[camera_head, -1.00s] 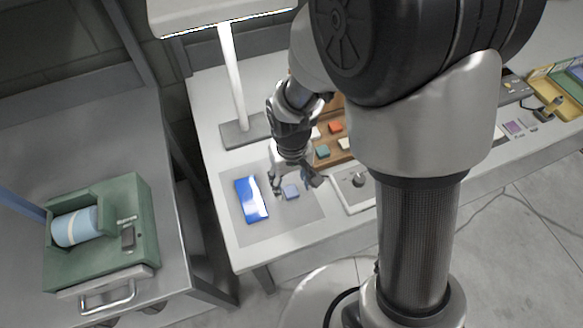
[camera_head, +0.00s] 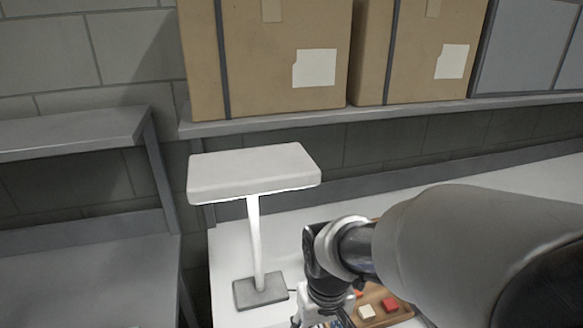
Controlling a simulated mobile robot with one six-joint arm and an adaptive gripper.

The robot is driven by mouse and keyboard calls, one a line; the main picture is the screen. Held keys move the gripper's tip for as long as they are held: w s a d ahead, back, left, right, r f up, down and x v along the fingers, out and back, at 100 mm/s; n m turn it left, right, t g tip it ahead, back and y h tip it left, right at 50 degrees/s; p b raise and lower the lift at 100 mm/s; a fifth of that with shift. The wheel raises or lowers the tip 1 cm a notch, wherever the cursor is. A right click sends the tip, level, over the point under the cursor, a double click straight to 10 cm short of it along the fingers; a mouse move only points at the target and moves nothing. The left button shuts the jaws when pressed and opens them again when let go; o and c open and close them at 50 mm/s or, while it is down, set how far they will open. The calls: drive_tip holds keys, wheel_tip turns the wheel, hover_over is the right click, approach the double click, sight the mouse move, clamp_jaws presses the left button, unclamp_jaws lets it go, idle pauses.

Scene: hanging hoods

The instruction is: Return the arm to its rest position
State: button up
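My arm reaches in from the right edge of the head view and bends down beside the lamp. My gripper (camera_head: 318,310) is at the bottom edge, to the right of the lamp base and to the left of a wooden tray. Its fingertips are cut off by the frame, so I cannot see whether it is open or holds anything.
A white lamp (camera_head: 254,174) on a grey base (camera_head: 260,291) stands left of my arm. The wooden tray (camera_head: 390,318) holds red and cream blocks. Cardboard boxes (camera_head: 268,60) sit on a shelf (camera_head: 290,120) behind. A grey bench (camera_head: 90,280) is at left.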

drive_tip(key=s+d+r+m+t, duration=0.2)
drive_tip(key=s+d+r+t, duration=0.1)
drive_tip(key=s+d+r, duration=0.5)
drive_tip(key=s+r, duration=0.3)
drive_tip(key=s, duration=0.1)
drive_tip(key=shift+d+r+m+t, duration=0.2)
drive_tip(key=shift+d+m+t, duration=0.1)
drive_tip(key=shift+d+t, duration=0.1)
